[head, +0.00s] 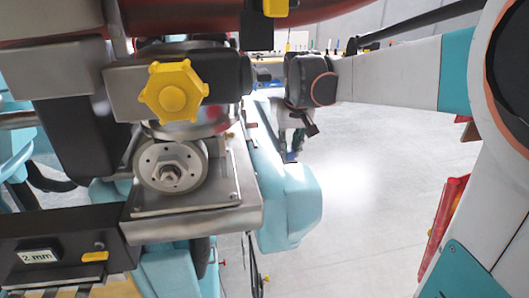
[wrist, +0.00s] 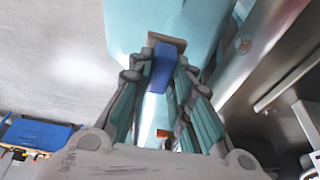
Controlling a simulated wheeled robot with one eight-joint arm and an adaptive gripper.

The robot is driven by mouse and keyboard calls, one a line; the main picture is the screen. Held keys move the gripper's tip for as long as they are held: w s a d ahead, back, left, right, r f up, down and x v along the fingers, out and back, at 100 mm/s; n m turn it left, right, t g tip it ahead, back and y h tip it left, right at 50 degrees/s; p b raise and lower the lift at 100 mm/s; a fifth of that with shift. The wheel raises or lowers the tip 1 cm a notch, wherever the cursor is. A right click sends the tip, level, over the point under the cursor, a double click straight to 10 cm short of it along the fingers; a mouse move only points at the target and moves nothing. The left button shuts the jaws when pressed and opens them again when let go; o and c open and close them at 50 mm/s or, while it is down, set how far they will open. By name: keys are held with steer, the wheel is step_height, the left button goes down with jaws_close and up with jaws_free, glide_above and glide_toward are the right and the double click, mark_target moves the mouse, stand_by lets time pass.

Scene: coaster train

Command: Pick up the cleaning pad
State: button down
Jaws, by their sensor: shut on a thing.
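The cleaning pad appears as a small blue block (wrist: 162,66) with a tan-brown end piece, between the fingertips in the wrist view. My gripper (wrist: 158,74) is shut on it, a finger on each side. In the head view my gripper (head: 291,152) hangs at the end of my arm, just right of the metal machine and in front of a turquoise rounded casing. The pad is too small there to make out clearly.
The turquoise casing (head: 290,205) is close to my gripper. The metal machine with a yellow knob (head: 174,90) fills the left. Open grey floor (head: 375,200) lies to the right. A red panel (head: 442,225) stands farther right.

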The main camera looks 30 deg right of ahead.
steer(key=s+d+b, duration=0.1)
steer(key=s+d, duration=0.1)
steer(key=d, duration=0.6)
steer(key=s+d+b, duration=0.1)
steer(key=s+d, duration=0.2)
steer(key=d, duration=0.6)
steer(key=shift+d, duration=0.25)
steer(key=shift+f, duration=0.1)
